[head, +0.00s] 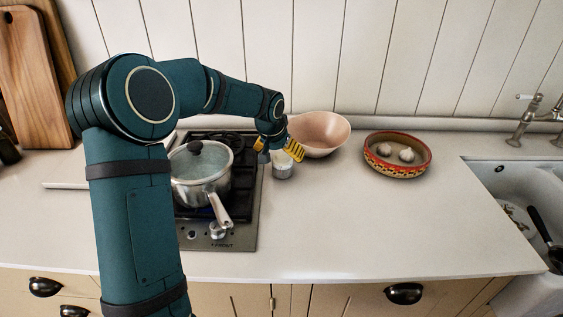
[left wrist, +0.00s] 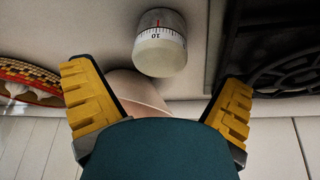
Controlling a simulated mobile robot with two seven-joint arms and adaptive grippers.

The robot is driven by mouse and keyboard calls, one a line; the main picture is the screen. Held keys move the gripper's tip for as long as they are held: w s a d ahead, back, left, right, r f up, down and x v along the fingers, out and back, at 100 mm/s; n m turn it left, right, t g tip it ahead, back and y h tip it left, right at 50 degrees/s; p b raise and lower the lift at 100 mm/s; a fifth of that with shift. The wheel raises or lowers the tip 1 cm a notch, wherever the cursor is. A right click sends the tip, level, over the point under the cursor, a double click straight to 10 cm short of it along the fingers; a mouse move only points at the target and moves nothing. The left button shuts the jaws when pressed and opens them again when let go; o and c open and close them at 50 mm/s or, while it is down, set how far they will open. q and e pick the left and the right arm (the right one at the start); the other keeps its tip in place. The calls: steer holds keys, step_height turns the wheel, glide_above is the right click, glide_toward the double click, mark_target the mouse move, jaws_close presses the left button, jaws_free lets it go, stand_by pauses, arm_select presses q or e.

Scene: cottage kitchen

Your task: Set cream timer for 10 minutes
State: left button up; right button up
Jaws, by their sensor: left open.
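The cream timer (head: 283,166) stands on the counter just right of the hob. In the left wrist view the timer (left wrist: 160,52) has a pale domed knob, a white scale band with black ticks and a short red mark. A number that looks like 10, upside down in the picture, sits beside the red mark. My left gripper (head: 278,149) is over and just behind the timer in the head view. Its yellow fingers are spread wide in the left wrist view (left wrist: 157,90), with the timer beyond the gap and apart from both. My right gripper is not in view.
A lidded pot (head: 202,181) stands on the black hob (head: 246,208) left of the timer. A pinkish bowl (head: 322,133) is close behind right. A patterned red dish (head: 398,166) holds pale round items. The sink (head: 515,178) is far right. The front counter is clear.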

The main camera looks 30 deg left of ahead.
mark_target(281, 158)
arm_select(q)
steer(key=shift+x, duration=1.75)
steer(key=c, duration=1.3)
